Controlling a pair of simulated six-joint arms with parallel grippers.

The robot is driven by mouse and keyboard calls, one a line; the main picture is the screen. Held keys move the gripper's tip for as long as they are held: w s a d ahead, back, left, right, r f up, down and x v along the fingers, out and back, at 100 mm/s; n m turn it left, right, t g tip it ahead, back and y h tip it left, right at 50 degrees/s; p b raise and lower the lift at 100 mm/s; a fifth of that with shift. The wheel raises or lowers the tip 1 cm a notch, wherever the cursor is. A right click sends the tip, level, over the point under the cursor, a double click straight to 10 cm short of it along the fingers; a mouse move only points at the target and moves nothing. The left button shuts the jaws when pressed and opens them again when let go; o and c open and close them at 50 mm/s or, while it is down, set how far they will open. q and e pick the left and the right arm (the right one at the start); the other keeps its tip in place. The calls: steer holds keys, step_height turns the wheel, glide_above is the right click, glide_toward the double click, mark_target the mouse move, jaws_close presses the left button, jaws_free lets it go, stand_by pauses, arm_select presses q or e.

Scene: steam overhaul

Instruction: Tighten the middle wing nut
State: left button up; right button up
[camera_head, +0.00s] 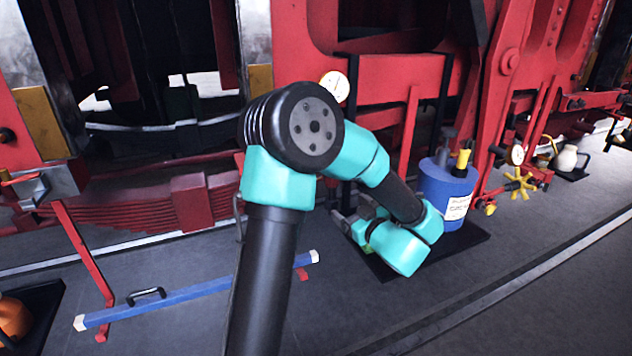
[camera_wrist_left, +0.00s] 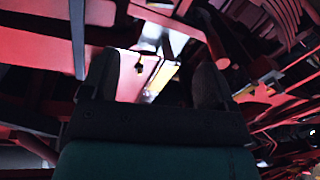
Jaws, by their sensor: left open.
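My left gripper (camera_head: 357,222) is low beside the red locomotive frame, left of the blue container, and is partly hidden by my own arm. In the left wrist view the two dark fingers of my left gripper (camera_wrist_left: 157,80) are spread apart with nothing held between them. A small dark piece (camera_wrist_left: 139,67) on a pale surface and a yellow strip (camera_wrist_left: 160,80) show beyond the gap. I cannot tell whether the dark piece is a wing nut. No wing nut can be made out for sure in the head view. My right gripper is not in view.
A blue container (camera_head: 446,196) stands on a black mat (camera_head: 470,243). A yellow star-shaped handwheel (camera_head: 520,183) and a gauge (camera_head: 516,154) are to its right. A blue bar (camera_head: 200,296) with white ends lies at the lower left. The floor at the right front is clear.

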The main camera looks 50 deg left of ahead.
arm_select(q)
steer(key=shift+a, duration=0.1)
stand_by(0.3)
steer(key=w+a, duration=0.2)
steer(key=a, duration=1.5)
steer(key=shift+w, duration=0.4)
steer(key=shift+c, duration=0.2)
steer(key=c, duration=0.9)
